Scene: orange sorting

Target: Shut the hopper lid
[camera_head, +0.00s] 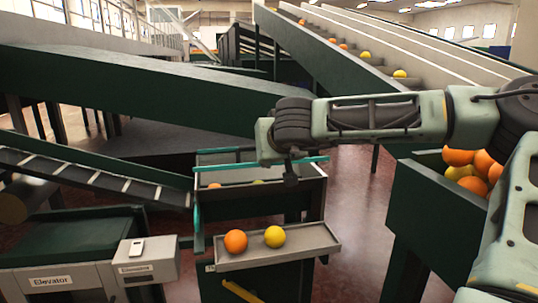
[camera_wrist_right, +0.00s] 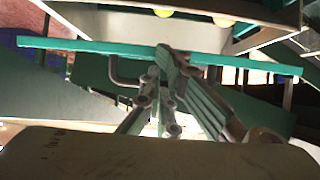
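The hopper (camera_head: 312,190) stands in the middle of the head view, with a little orange and yellow fruit showing inside, so its top is at least partly uncovered. A teal bar (camera_head: 312,160) runs along its raised back edge, apparently the lid's edge. The bar also crosses the right wrist view (camera_wrist_right: 90,46), above a dark green panel. My right gripper (camera_head: 290,178) is over the hopper, partly hidden by its own wrist. In the wrist view its fingers (camera_wrist_right: 175,55) come together and overlap the bar; I cannot tell whether they touch it. My left gripper is out of view.
A shelf (camera_head: 290,250) on the hopper's front holds an orange (camera_head: 236,241) and a yellow fruit (camera_head: 274,236). A conveyor (camera_head: 95,178) meets the hopper from the left. A green bin (camera_head: 430,215) of oranges stands at right, below my arm. A grey box (camera_head: 147,262) is at lower left.

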